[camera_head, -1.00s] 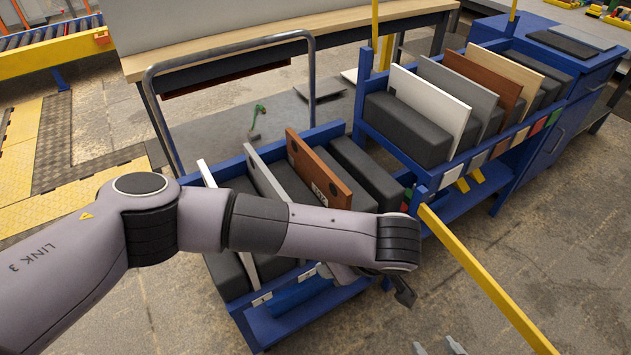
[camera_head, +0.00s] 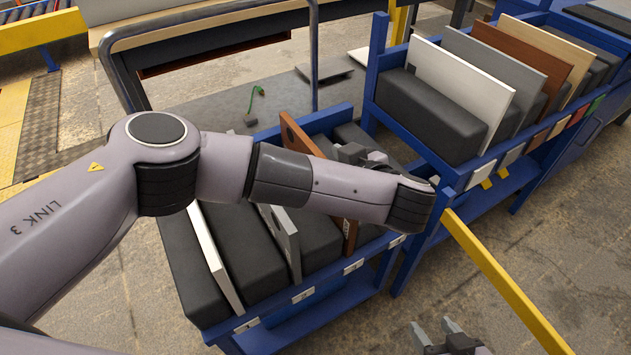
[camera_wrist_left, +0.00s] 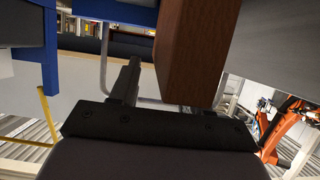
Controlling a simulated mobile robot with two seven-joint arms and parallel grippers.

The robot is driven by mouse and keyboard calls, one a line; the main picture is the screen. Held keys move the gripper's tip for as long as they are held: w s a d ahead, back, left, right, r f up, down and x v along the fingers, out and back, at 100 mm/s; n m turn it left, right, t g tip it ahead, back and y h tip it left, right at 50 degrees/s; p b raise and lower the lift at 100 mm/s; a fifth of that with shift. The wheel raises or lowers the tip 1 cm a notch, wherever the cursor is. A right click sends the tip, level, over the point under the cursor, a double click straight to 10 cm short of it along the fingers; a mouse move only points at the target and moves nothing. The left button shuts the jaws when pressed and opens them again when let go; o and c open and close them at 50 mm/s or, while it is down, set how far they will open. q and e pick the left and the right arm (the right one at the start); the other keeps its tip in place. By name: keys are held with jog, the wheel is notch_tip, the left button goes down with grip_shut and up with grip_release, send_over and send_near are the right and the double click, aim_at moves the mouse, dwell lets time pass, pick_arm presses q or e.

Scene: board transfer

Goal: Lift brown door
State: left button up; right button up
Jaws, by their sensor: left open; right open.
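The brown door (camera_head: 296,132) stands upright in the lower blue cart, between dark padded blocks. My left arm crosses in front of it and hides its middle. My left gripper (camera_head: 364,156) is open, close to the door on its right side in the head view. In the left wrist view the brown door (camera_wrist_left: 196,48) hangs close in front of the gripper, right beside the one finger that shows. The other finger is hidden there, so I cannot tell whether the door lies between them. My right gripper (camera_head: 440,335) is open and empty at the bottom edge, away from the cart.
The lower cart (camera_head: 330,312) also holds a white board (camera_head: 215,255) and a grey board (camera_head: 284,238). A second blue rack (camera_head: 450,178) at right holds white, grey, brown and light wood boards. A yellow bar (camera_head: 500,285) slants across the floor at right.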

aim_at(319, 154)
pick_arm(q)
jog(key=shift+x, duration=1.6)
grip_shut()
jog(key=shift+d+r, duration=0.1)
